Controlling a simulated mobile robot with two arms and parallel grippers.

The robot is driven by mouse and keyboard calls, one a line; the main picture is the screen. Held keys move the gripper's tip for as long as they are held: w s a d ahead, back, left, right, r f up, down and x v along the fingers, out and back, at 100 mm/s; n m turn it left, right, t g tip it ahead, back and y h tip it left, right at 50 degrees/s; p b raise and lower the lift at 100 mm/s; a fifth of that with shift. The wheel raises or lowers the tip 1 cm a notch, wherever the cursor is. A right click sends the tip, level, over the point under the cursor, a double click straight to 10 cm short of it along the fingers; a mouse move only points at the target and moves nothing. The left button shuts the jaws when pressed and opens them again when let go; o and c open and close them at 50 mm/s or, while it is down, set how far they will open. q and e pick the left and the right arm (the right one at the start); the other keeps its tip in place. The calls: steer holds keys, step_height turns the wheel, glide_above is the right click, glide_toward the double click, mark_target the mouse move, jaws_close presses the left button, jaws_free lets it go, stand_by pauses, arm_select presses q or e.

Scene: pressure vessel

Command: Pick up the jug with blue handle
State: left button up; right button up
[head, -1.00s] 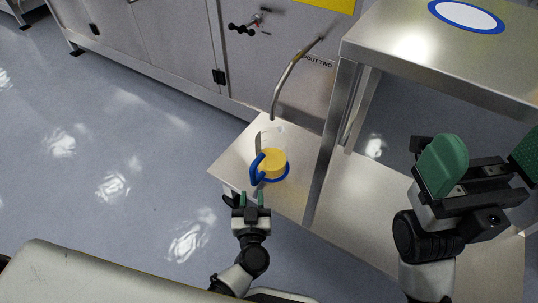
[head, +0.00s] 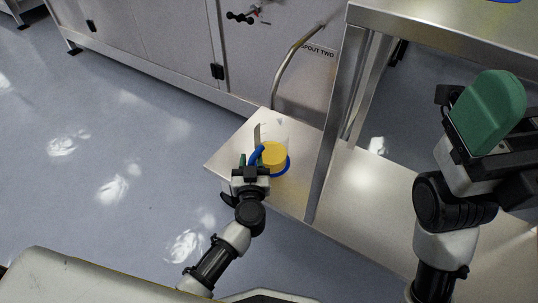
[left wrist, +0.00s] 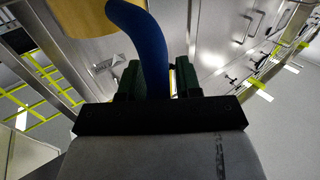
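The jug (head: 274,155) is clear with yellow contents and a blue rim at its base. It stands upright under the bent spout on the low steel shelf. Its blue handle (head: 256,154) faces my left gripper (head: 255,161). In the left wrist view the handle (left wrist: 151,45) passes between the two green fingers (left wrist: 158,80), with a narrow gap showing at the right finger. The left gripper looks open around the handle; its tips are partly hidden in the head view. My right gripper (head: 515,120) is at the right, only partly in frame, away from the jug.
The low steel shelf (head: 230,160) has an open left edge above the floor. A steel table leg (head: 334,130) rises just right of the jug. The spout (head: 283,75) hangs from the cabinet behind it. The higher steel table (head: 450,40) is at the upper right.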

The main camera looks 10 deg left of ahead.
arm_select(q)
jaws_close()
steer(key=shift+r, duration=0.1)
